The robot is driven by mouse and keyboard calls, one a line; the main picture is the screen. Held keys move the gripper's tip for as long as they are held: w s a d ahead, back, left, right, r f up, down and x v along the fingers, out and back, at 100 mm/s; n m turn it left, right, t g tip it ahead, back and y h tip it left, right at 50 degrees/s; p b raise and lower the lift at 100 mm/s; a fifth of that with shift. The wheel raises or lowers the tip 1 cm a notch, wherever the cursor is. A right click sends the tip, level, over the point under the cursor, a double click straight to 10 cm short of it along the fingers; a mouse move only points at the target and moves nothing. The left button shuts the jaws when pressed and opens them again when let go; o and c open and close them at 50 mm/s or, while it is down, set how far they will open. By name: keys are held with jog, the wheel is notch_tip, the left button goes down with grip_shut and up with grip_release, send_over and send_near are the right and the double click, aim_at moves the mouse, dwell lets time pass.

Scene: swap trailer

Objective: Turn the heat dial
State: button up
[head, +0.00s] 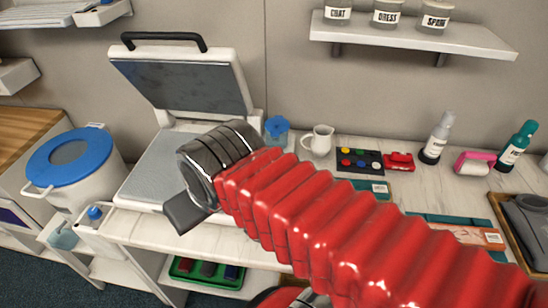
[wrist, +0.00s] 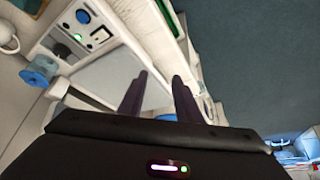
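The heat press (head: 155,165) stands open on the white counter, with its upper plate raised and a black handle on top. In the wrist view its grey lower plate (wrist: 108,76) lies behind my fingers. A white control panel (wrist: 100,22) at the top left there carries a round dial (wrist: 83,16), a green light and a black part. The panel is hidden behind my arm in the head view. My gripper (wrist: 160,75) is open and empty, its two dark fingers apart, away from the dial. In the head view my gripper (head: 183,212) is over the press's front right.
A blue jar (head: 277,131) and a white jug (head: 319,140) stand right of the press. A blue-lidded bucket (head: 68,158) stands left. A paint palette (head: 360,161) and bottles are farther right. A shelf (head: 415,36) with jars hangs above.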

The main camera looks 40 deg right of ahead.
jog(key=shift+o, duration=0.5)
jog(key=shift+o, duration=1.4)
jog(key=shift+d+r+m, duration=0.1)
jog(key=shift+d+m, duration=0.1)
jog(key=shift+m, duration=0.1)
jog(key=shift+o, duration=0.5)
jog(key=w+d+m+g, duration=0.1)
jog(key=w+d+m, duration=0.2)
jog(key=d+m, duration=0.4)
jog(key=shift+w+r+m, duration=0.35)
jog(key=shift+r+m, duration=0.1)
jog(key=shift+m, duration=0.45)
jog(key=w+d+f+m+y, duration=0.1)
jog(key=d+m+y, duration=0.1)
jog(key=d+m, duration=1.9)
jog(key=d, duration=0.2)
jog(key=shift+w+d+f+g, duration=0.25)
jog(key=shift+w+d+g, duration=0.05)
jog(key=shift+w, duration=0.05)
jog(key=shift+f, duration=0.1)
jog(key=x, duration=1.3)
jog(key=shift+w+a+f, duration=0.1)
jog(key=shift+w+f, duration=0.1)
jog(key=shift+f, duration=0.1)
